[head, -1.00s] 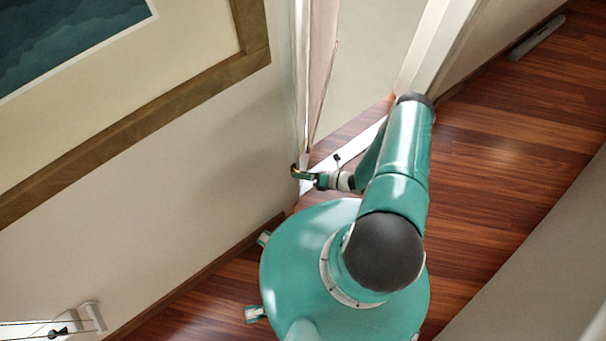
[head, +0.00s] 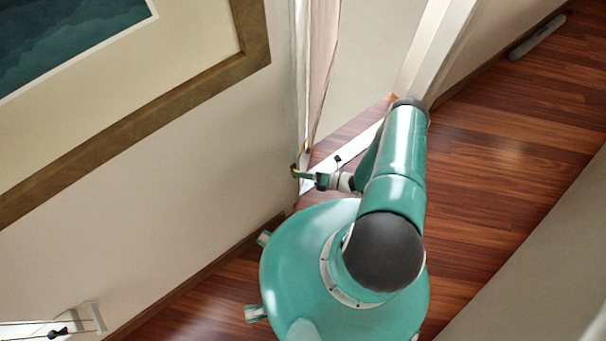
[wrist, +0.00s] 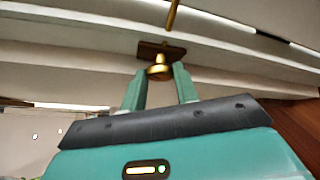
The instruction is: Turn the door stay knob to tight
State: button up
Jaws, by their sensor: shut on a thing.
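The door stay knob (wrist: 159,71) is a small round brass knob on a dark brown plate (wrist: 150,48), fixed to a pale panelled surface in the wrist view. A thin brass rod (wrist: 173,14) rises above the plate. The two green fingers of my gripper (wrist: 160,86) stand on either side of the knob, shut on it. In the head view my gripper (head: 301,173) reaches left to the door edge, where the knob is a tiny yellowish spot (head: 294,169). The knob's tight or loose marking cannot be read.
A pale wall with a brown-framed picture (head: 140,105) is close on the left. A door opening with a white frame (head: 430,55) is ahead. Reddish wood floor (head: 500,150) lies clear on the right, with a grey bar (head: 537,37) by the far wall.

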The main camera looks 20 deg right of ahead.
jog(key=m+t+y, duration=0.1)
jog(key=m, duration=0.1)
jog(key=m+t+y, duration=0.1)
jog(key=m+y, duration=0.1)
jog(key=shift+f+m, duration=0.35)
jog(key=shift+m, duration=0.05)
dwell(0.4)
jog(key=o, duration=1)
jog(key=shift+c, duration=0.2)
jog(key=shift+r, duration=0.6)
jog(key=o, duration=0.7)
jog(key=r, duration=0.1)
jog(key=s+r, duration=0.1)
jog(key=r, duration=0.1)
jog(key=shift+s+r, duration=0.15)
jog(key=shift+r, duration=0.15)
jog(key=s+r, duration=0.3)
jog(key=r, duration=0.1)
jog(key=shift+s+d, duration=0.1)
jog(key=shift+s, duration=0.25)
jog(key=c, duration=0.7)
jog(key=s+r, duration=0.4)
jog(key=s, duration=0.5)
jog(key=shift+a, duration=0.2)
